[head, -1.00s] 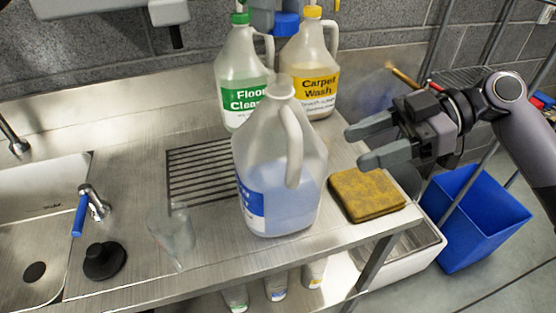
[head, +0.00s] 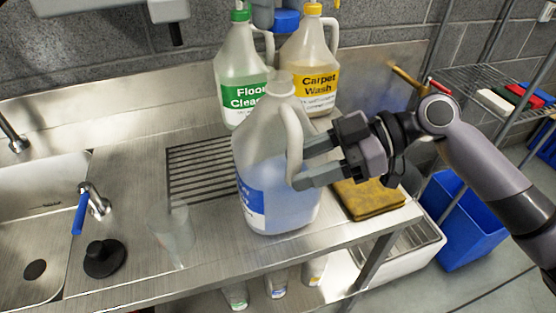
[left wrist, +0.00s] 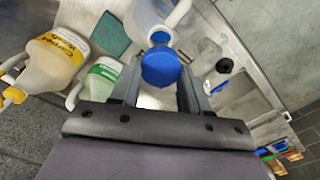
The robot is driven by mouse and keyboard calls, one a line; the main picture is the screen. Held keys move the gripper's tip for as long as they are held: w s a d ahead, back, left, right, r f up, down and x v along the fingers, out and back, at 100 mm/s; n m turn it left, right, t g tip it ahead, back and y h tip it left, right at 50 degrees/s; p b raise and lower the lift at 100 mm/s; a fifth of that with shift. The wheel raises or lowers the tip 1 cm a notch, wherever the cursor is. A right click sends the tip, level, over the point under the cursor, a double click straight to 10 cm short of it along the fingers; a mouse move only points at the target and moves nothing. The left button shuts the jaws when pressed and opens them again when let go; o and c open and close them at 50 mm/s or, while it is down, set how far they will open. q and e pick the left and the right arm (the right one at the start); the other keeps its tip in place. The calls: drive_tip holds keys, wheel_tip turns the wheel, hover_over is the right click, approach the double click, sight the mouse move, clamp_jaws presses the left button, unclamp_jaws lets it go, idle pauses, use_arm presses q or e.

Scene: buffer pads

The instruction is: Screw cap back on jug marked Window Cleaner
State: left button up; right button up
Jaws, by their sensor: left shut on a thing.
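The jug with the blue label (head: 250,200) stands upright on the steel counter, uncapped, holding pale blue liquid; its label text is not readable here. In the left wrist view its open mouth (left wrist: 160,37) shows just beyond the cap. My left gripper (head: 287,10) is at the top edge of the head view, shut on the blue cap (head: 286,21). The cap also shows between the fingers in the left wrist view (left wrist: 160,68), apart from the mouth. My right gripper (head: 305,164) is open, its fingertips at the jug's handle (head: 294,145).
Behind stand a green-capped Floor Cleaner jug (head: 240,75) and a yellow-capped Carpet Wash jug (head: 310,65). A blue bin (head: 465,225) stands at right.

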clamp_jaws()
use_arm(q)
hover_over(278, 75)
drive_tip(key=shift+f, duration=2.45)
drive_tip(key=shift+f, duration=0.9)
drive_tip(key=shift+f, duration=0.55)
